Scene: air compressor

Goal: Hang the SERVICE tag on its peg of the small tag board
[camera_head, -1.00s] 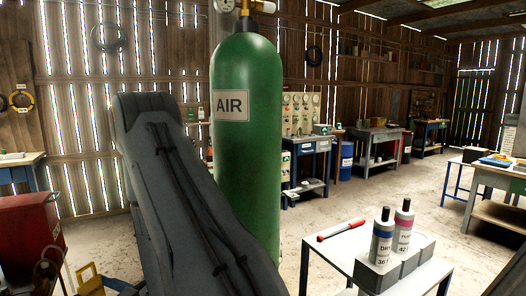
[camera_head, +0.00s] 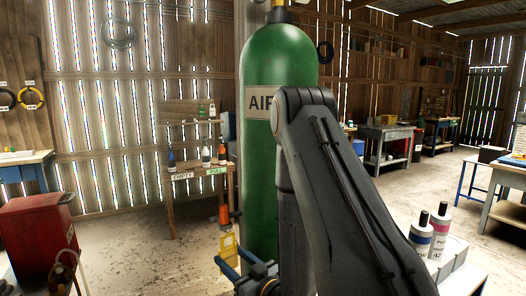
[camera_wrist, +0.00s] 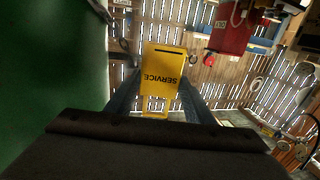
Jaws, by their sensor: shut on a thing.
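The yellow SERVICE tag (camera_head: 230,249) is low in the head view, left of the green cylinder's base. It fills the middle of the wrist view (camera_wrist: 162,72), with its lettering upside down there. My gripper (camera_head: 233,259) has blue fingers and is shut on the tag. In the wrist view the fingers (camera_wrist: 157,101) lie on both sides of the tag's lower part. I cannot make out the small tag board or its peg in either current view; the cylinder and my arm hide part of the background.
The tall green AIR cylinder (camera_head: 270,150) stands close beside my gripper. A red cabinet (camera_head: 38,235) is at the left. A wooden bottle stand (camera_head: 172,190) is behind. Two bottles (camera_head: 440,222) stand at the right. Open floor (camera_head: 140,250) lies left of the cylinder.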

